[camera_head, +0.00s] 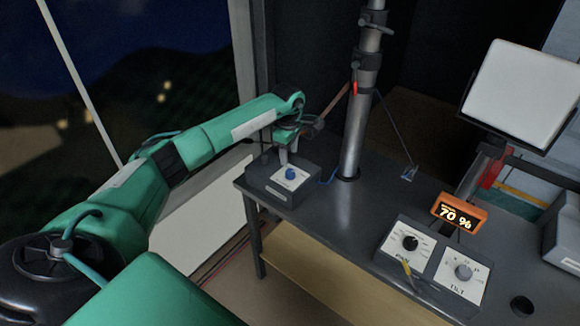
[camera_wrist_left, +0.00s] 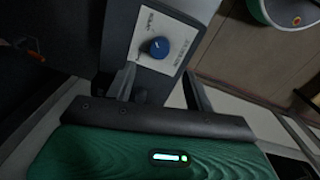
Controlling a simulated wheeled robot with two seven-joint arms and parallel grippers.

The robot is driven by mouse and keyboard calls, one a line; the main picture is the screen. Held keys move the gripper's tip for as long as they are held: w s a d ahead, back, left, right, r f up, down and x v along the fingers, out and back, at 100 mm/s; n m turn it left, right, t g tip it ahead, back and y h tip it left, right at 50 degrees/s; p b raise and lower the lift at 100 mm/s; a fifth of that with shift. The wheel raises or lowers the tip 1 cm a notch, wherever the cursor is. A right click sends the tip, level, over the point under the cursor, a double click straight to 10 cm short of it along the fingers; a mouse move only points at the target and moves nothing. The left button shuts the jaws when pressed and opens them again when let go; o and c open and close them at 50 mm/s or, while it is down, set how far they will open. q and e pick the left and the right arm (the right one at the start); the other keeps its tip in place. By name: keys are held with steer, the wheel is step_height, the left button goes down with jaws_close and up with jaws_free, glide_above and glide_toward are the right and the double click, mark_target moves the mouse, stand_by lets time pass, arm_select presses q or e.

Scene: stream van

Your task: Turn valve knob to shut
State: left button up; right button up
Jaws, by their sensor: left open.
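A blue valve knob (camera_head: 290,174) sits on a white label plate on top of a dark grey box (camera_head: 268,185) at the table's left end. The knob also shows in the left wrist view (camera_wrist_left: 159,47), with a small pale mark on it; I cannot read its exact setting. My left gripper (camera_head: 284,155) points down just above and behind the knob. In the wrist view the gripper (camera_wrist_left: 160,88) has its two fingers spread apart with nothing between them, and the knob lies beyond the tips, apart from them. My right gripper is not in view.
A metal mast (camera_head: 359,115) rises from the table just right of the box. Two dial boxes, PAN (camera_head: 406,248) and TILT (camera_head: 461,276), stand at the front right beside an orange display (camera_head: 459,213) reading 70 %. A white panel (camera_head: 527,90) stands at the upper right.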

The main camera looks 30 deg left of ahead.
mark_target(290, 172)
arm_select(q)
step_height(290, 172, down, 8)
steer(key=shift+w+f+p, duration=0.1)
steer(key=shift+w+p, duration=0.05)
steer(key=shift+p, duration=0.85)
steer(key=c, duration=1)
